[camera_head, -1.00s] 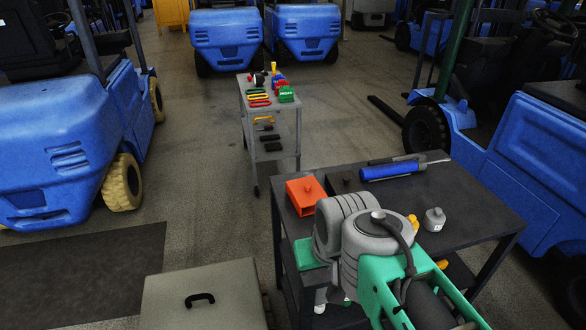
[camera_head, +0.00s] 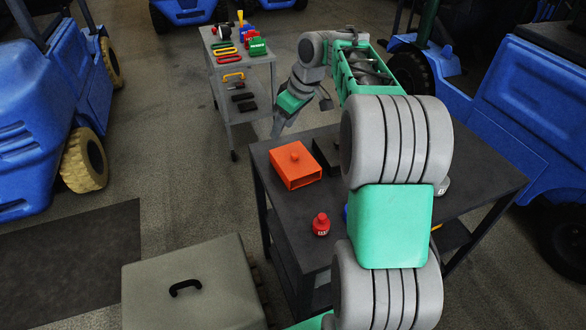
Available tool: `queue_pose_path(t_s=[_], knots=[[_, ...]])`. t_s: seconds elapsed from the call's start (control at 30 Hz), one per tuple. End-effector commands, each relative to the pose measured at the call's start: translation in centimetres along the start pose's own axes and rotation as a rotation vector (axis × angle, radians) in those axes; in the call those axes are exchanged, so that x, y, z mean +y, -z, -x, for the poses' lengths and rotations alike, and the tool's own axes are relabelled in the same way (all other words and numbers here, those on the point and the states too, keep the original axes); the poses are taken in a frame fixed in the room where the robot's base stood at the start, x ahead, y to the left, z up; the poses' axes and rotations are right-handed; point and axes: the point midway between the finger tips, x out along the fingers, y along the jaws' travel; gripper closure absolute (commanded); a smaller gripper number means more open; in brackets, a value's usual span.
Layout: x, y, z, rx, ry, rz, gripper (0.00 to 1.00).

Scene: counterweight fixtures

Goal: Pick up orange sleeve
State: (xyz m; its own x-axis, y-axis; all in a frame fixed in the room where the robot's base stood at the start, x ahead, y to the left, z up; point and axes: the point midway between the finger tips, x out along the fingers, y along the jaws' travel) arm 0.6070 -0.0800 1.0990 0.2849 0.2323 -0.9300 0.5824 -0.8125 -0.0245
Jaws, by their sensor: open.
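The orange sleeve (camera_head: 295,168) is a box-like piece with a small knob on top and an opening in its near side. It sits on the dark table (camera_head: 270,215) near its back left corner. My gripper (camera_head: 277,128) points down, just up and left of the sleeve in the picture and apart from it. It is open and holds nothing. Its fingers are small and seen edge-on, so their gap and exact height are hard to judge.
A black block (camera_head: 327,152) stands close to the sleeve's right. A red weight (camera_head: 321,225) stands nearer the front. My arm covers much of the table's right side. A grey cart (camera_head: 240,105) with several tools is behind. A grey lidded box (camera_head: 195,275) is front left.

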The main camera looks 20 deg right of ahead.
Motion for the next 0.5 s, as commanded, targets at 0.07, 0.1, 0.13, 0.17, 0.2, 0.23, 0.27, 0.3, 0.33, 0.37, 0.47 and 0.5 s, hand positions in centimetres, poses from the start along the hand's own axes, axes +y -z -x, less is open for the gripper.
queue_pose_path(t_s=[0.07,0.1,0.13,0.17,0.2,0.23,0.27,0.3,0.33,0.37,0.47,0.5], knots=[[4.3,-1.5,-3.6,0.000,0.033,0.084,0.51],[5.8,-2.1,-4.7,0.003,0.046,0.128,0.51],[6.7,-2.6,-5.4,0.005,0.054,0.155,0.51],[7.5,-3.1,-6.0,0.006,0.061,0.180,0.51],[8.3,-3.5,-6.7,0.009,0.067,0.207,0.51],[8.7,-3.8,-7.0,0.010,0.070,0.223,0.51],[9.0,-4.0,-7.3,0.011,0.073,0.236,0.51],[9.2,-4.2,-7.7,0.012,0.076,0.247,0.51],[9.3,-4.3,-8.1,0.013,0.077,0.252,0.51],[9.3,-4.3,-8.5,0.013,0.078,0.255,0.51],[9.1,-4.3,-9.9,0.013,0.079,0.254,0.51],[9.0,-4.4,-10.4,0.013,0.079,0.253,0.51]])
